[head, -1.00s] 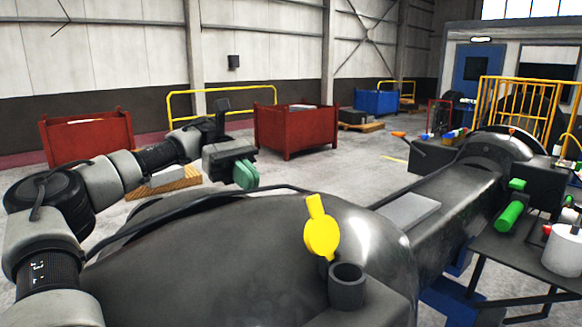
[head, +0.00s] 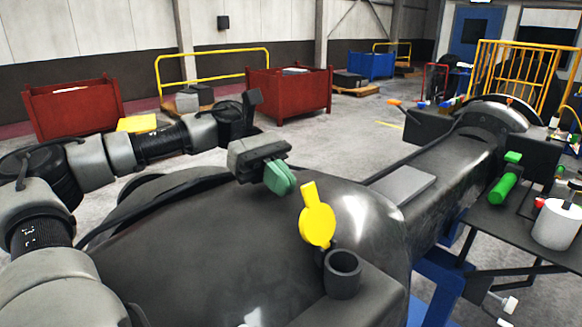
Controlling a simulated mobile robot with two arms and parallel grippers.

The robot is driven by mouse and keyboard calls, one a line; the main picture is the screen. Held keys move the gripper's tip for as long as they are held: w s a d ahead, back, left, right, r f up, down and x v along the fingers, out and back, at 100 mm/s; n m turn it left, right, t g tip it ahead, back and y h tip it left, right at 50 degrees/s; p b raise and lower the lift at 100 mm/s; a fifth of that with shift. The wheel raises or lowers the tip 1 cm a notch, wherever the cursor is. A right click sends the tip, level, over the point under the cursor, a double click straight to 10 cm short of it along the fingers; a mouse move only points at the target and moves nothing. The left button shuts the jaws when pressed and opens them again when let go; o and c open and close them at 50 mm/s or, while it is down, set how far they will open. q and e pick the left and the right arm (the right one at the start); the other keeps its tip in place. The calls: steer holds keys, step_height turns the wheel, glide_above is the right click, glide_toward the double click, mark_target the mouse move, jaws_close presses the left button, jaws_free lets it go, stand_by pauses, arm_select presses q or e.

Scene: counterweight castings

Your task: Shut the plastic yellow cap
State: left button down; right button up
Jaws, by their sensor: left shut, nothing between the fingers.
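The yellow cap (head: 317,220) stands up and open at the back of a short dark round pipe neck (head: 342,274). The neck's mouth is uncovered. The cap's tab points up. Both sit on the front right of a large dark grey casting (head: 220,245). My left gripper (head: 286,184) has green fingertips, which are shut with nothing between them. It hangs above the casting, to the upper left of the cap and a short way apart from it. My right gripper is not in view.
A side table (head: 480,238) at the right holds a green cylinder (head: 503,188) and a white container (head: 557,222). A flat grey plate (head: 401,185) lies on the casting's arm. Red bins (head: 72,108) and yellow rails stand on the floor behind.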

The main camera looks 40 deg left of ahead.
arm_select(q)
steer(key=shift+s+d+r+p, duration=0.15)
steer(key=shift+d+r+p, duration=0.35)
steer(key=shift+d, duration=0.45)
steer(key=shift+d+r, duration=0.15)
steer(key=shift+d, duration=0.1)
steer(key=shift+s+d, duration=0.1)
